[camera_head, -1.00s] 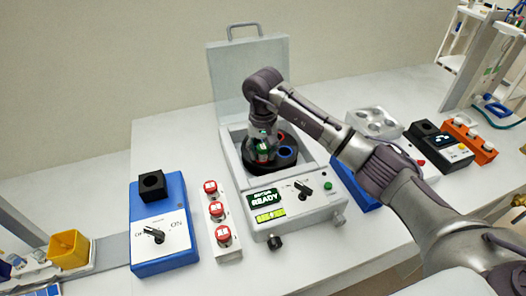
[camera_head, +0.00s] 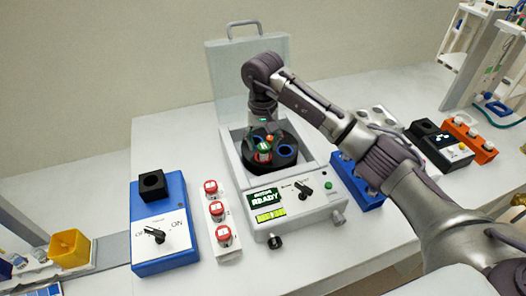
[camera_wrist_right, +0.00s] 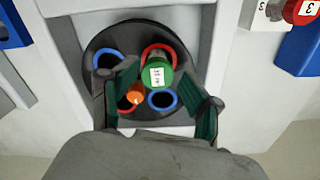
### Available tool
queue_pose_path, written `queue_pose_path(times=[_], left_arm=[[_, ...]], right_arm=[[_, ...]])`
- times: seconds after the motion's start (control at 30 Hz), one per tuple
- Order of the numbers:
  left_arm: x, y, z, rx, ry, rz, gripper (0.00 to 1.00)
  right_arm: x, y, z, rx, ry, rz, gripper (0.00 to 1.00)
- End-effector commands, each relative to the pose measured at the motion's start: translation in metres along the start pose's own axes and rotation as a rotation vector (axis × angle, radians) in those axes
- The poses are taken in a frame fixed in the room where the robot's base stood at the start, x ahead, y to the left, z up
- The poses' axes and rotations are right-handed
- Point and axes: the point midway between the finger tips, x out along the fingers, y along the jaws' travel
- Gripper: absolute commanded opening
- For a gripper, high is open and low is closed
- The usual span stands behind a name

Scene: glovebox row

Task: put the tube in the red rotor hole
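The tube (camera_head: 264,147) stands in the dark rotor (camera_head: 287,153) of the open centrifuge. In the right wrist view, the tube's green cap and white label (camera_wrist_right: 157,75) show at the red-ringed hole (camera_wrist_right: 164,47), far right of the rotor. It appears seated in that hole, though its lower part is hidden. My right gripper (camera_wrist_right: 160,100) is open above the rotor, its dark green finger pads apart on either side of the tube, with clear gaps. In the head view its fingers are partly hidden by the wrist. My left gripper is not in view.
The centrifuge lid (camera_head: 249,80) stands open behind. A blue switch box (camera_head: 165,240) and a rack of red-capped tubes (camera_head: 222,222) stand to the left. A blue rack (camera_head: 357,181) and a black device (camera_head: 437,146) stand to the right.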

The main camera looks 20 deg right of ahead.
Motion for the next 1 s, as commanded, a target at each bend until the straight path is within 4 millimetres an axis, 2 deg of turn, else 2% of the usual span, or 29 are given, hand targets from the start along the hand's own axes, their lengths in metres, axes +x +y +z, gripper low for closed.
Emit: queue_pose_path(times=[0.03, 0.1, 0.3, 0.4, 0.6, 1.0], left_arm=[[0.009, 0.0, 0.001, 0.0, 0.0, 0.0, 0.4], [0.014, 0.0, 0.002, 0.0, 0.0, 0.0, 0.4], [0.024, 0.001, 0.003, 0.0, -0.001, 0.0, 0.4], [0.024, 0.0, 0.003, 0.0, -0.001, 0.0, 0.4], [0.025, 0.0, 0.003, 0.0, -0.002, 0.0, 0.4], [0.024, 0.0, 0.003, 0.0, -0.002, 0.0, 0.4]], right_arm=[[-0.009, 0.0, -0.002, -0.001, 0.006, 0.0, 0.58], [-0.026, 0.0, -0.002, 0.0, 0.007, 0.0, 0.58], [-0.066, 0.0, -0.001, 0.0, 0.005, 0.0, 0.58], [-0.08, 0.0, -0.001, 0.001, 0.003, 0.001, 0.58], [-0.09, 0.0, 0.0, 0.001, -0.001, 0.001, 0.58], [-0.092, 0.0, 0.0, 0.001, 0.0, 0.0, 0.58]])
